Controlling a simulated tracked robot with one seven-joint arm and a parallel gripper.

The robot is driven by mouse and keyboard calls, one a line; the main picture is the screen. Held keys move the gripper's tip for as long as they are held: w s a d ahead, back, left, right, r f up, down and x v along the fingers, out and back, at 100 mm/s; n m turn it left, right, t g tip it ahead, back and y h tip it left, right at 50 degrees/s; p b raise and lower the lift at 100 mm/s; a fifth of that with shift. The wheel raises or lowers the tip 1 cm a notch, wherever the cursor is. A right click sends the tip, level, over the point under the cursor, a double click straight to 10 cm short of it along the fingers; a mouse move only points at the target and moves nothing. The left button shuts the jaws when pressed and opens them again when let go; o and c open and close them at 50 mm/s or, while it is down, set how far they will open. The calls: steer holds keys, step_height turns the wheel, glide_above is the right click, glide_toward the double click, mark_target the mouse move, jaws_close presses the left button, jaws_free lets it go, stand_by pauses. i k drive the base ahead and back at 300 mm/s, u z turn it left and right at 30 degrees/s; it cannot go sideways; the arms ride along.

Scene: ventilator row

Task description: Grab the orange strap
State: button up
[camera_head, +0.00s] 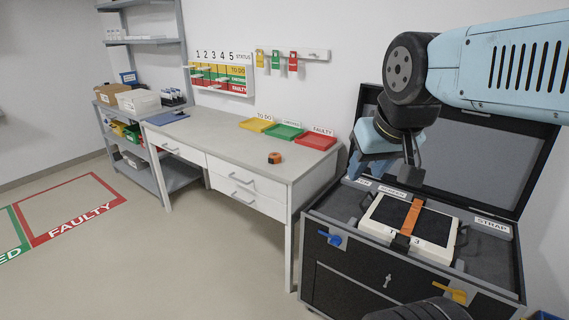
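The orange strap (411,217) runs front to back across a white device with a dark screen (385,213), with black parts at its ends. The device lies in the open black case (350,258) at the right, and a label reading "STRAP" (491,224) is on the case to its right. My gripper (413,162) hangs from the blue arm above the back of the device, close to the strap's far end. Its fingers look dark and narrow from here, and I cannot tell whether they are open or touching the strap.
The raised case lid (490,165) stands behind my arm. A workbench (225,141) to the left holds yellow, green and red trays (284,131) and an orange-black tape measure (274,158). Shelves (150,170) stand farther left. The floor at left is clear, with red and green markings.

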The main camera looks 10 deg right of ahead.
mark_target(274, 158)
steer(key=z, duration=0.35)
steer(key=k, duration=0.1)
steer(key=u, duration=0.35)
steer(key=i, duration=0.85)
steer(key=u, duration=2.25)
steer(key=i, duration=1.5)
